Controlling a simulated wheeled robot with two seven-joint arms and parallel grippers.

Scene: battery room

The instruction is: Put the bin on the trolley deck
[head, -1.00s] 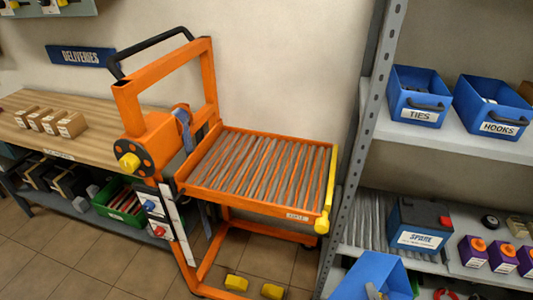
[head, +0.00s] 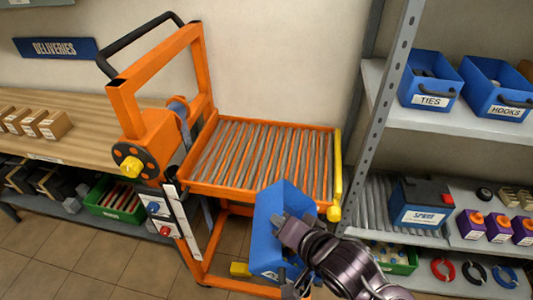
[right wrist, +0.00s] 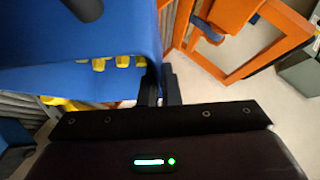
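The blue bin (head: 264,232) is in the air in front of the trolley, tilted in the head view, with its top edge overlapping the deck's front edge in the picture. My right gripper (head: 288,229) is shut on a wall of the bin. In the right wrist view the bin (right wrist: 105,85) fills the upper left, with its wall at the fingers (right wrist: 160,85). The trolley deck (head: 222,192) is an orange frame with grey rollers, and it is empty. What lies in the bin is mostly hidden. My left gripper is not in view.
A yellow-ended bar (head: 336,175) runs along the deck's right side. The grey shelf upright (head: 378,150) stands close to its right. An orange post frame (head: 150,85) rises at the deck's left. A yellow block (head: 240,269) lies on the floor below.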

